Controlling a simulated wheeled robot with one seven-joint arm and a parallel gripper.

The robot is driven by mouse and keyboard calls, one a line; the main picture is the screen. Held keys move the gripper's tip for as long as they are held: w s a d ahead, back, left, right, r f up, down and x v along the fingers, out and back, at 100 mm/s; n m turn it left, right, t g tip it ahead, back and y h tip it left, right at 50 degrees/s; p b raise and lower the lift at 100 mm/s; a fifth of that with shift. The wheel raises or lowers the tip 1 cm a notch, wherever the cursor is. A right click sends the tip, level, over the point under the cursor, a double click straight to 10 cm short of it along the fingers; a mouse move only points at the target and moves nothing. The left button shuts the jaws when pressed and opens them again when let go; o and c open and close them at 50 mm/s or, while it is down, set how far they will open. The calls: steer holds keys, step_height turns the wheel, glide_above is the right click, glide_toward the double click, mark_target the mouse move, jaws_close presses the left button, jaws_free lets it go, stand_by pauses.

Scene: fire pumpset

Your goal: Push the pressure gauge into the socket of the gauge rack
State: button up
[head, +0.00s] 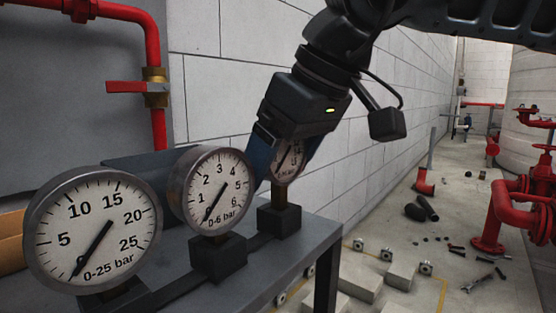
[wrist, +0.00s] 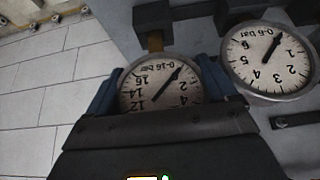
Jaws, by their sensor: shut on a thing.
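The 0-16 bar pressure gauge (head: 289,163) is a round white-faced dial between the blue fingers of my gripper (head: 284,168), which is shut on it from above. The wrist view shows its dial (wrist: 160,88) upside down between both fingers (wrist: 159,78). Its brass stem (wrist: 155,41) points at a dark socket block (wrist: 153,15) of the gauge rack. In the head view the stem looks upright and meets the top of that block (head: 279,219); how deep it sits I cannot tell. My gripper covers much of the dial in the head view.
The 0-6 bar gauge (head: 212,190) stands close on the left, with the 0-25 bar gauge (head: 93,231) beyond it. Both are on the rack on a grey table (head: 243,275). A white block wall (head: 225,85) rises behind. Red piping (head: 152,45) runs at the left.

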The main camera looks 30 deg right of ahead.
mark_target(289, 158)
steer(key=shift+f+b, duration=0.5)
steer(key=shift+f, duration=0.5)
steer(key=o, duration=1.5)
steer(key=shift+r, duration=0.1)
steer(key=p+v, duration=0.3)
steer(key=v, duration=0.4)
steer(key=shift+s+r, duration=0.15)
steer(key=shift+r, duration=0.25)
